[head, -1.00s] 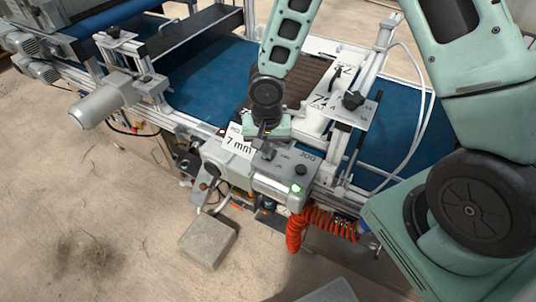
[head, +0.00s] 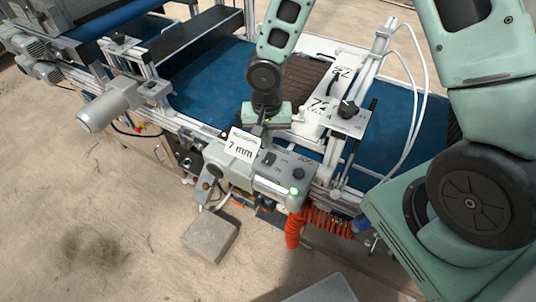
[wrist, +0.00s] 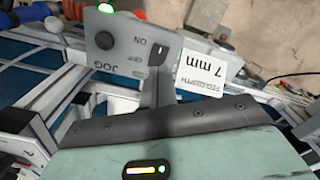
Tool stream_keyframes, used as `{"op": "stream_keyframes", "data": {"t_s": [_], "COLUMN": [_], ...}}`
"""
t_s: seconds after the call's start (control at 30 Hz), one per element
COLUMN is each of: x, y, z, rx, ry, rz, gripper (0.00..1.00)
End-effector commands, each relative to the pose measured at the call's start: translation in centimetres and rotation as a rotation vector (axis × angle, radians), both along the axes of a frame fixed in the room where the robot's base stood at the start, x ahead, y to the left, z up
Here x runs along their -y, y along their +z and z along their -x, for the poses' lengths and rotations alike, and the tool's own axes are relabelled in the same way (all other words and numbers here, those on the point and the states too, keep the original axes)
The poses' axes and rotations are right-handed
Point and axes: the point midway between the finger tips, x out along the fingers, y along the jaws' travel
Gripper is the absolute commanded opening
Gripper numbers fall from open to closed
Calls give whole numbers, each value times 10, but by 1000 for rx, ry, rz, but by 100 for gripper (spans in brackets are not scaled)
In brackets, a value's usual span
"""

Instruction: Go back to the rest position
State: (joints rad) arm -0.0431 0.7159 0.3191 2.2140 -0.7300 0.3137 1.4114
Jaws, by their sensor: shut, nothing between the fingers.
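My gripper (head: 262,133) is shut and empty. In the head view it points down just above and behind the grey control box (head: 262,176) at the machine's near side. The box has a lit green button (head: 294,191), a black knob (head: 298,173) and a switch. In the wrist view the control box (wrist: 125,48) lies beyond the gripper fingers (wrist: 158,90), with ON, OFF and JOG lettering. Whether the fingertips touch the box cannot be told.
A white "7 mm" card (head: 242,146) stands beside the gripper. A blue belt (head: 213,85) runs behind, with a brown cell tray (head: 305,75) and a "72" plate (head: 340,95). A coiled orange hose (head: 294,228) hangs in front. A grey block (head: 210,236) lies on open sandy floor.

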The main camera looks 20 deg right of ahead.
Motion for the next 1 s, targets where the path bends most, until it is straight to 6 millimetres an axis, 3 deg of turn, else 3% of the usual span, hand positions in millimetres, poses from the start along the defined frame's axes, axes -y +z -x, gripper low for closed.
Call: {"op": "stream_keyframes", "data": {"t_s": [0.67,0.83,1.0], "x": [-1,-17,-38], "y": [5,31,67], "z": [1,20,67], "rx": [3,20,25], "ry": [12,185,464], "rz": [1,23,36], "gripper": [0,0,0]}}
